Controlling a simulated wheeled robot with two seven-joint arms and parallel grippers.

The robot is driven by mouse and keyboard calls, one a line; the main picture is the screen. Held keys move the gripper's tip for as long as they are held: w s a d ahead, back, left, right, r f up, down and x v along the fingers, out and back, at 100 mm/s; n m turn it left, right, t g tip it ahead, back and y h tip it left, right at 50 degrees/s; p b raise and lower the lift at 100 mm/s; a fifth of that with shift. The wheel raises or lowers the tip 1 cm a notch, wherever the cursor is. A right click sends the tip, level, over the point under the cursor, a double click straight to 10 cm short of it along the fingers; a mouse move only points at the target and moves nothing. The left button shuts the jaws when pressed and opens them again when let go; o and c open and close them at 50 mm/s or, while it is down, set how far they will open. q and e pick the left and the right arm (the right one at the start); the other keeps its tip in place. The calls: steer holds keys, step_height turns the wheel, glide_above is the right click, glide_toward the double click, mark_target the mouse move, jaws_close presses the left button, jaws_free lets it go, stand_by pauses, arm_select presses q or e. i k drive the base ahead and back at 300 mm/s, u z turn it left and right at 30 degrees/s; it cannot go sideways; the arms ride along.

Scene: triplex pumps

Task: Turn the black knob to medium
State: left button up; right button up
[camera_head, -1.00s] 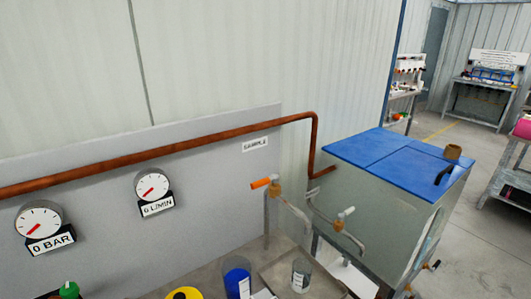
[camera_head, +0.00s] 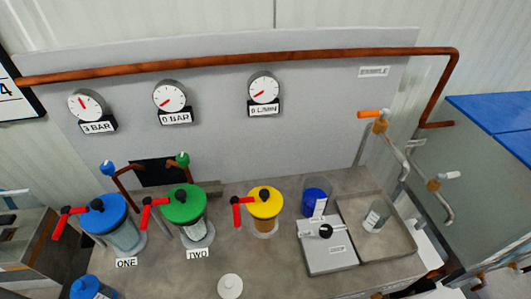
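A small black knob (camera_head: 326,231) sits on top of a grey box (camera_head: 330,259) on the bench, right of centre. White labels stand around the knob on the box top; their text is too small to read. I cannot tell which label the knob points to. Neither of my grippers is in view.
Blue (camera_head: 104,214), green (camera_head: 180,205) and yellow (camera_head: 265,202) lidded pumps with red handles stand left of the box. A blue container (camera_head: 316,197) is behind it. A tray (camera_head: 399,246) with a clear beaker (camera_head: 375,216) is at right. A white disc (camera_head: 230,286) lies in front.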

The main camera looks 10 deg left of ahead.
mark_target(326, 231)
steer(key=k, duration=1)
steer(key=u, duration=0.9)
steer(key=i, duration=0.65)
steer(key=z, duration=0.75)
